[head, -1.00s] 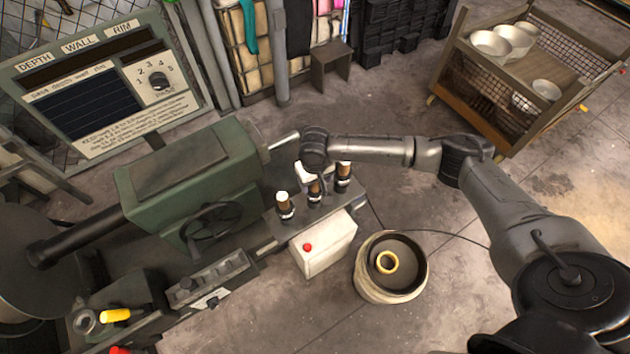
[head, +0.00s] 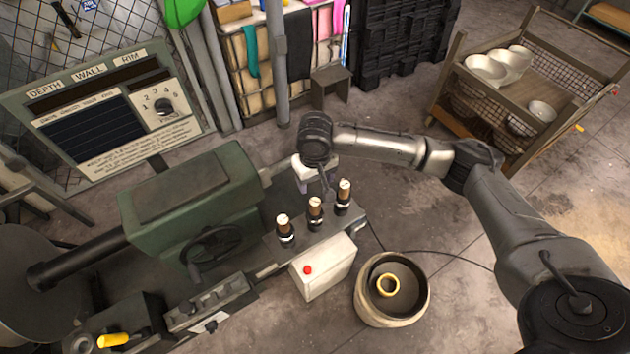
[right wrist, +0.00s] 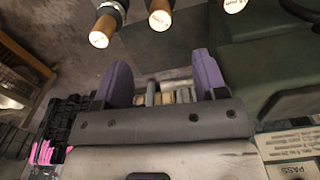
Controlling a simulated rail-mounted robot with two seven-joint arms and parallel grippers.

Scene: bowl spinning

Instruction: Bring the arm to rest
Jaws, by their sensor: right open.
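My right gripper (head: 315,186) hangs in the air behind a row of wooden-handled levers on the lathe. In the right wrist view its two purple fingers (right wrist: 162,80) are spread apart with nothing between them. The levers (head: 315,208) stand upright with pale tops, apart from the fingers; their ends also show at the top of the right wrist view (right wrist: 160,18). My left gripper is not in view.
The green lathe (head: 190,200) with its handwheel fills the left. A white box (head: 325,268) with a red button and a round tub (head: 392,318) holding a yellow ring (head: 387,285) stand in front. A cart (head: 480,115) with bowls is at back right.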

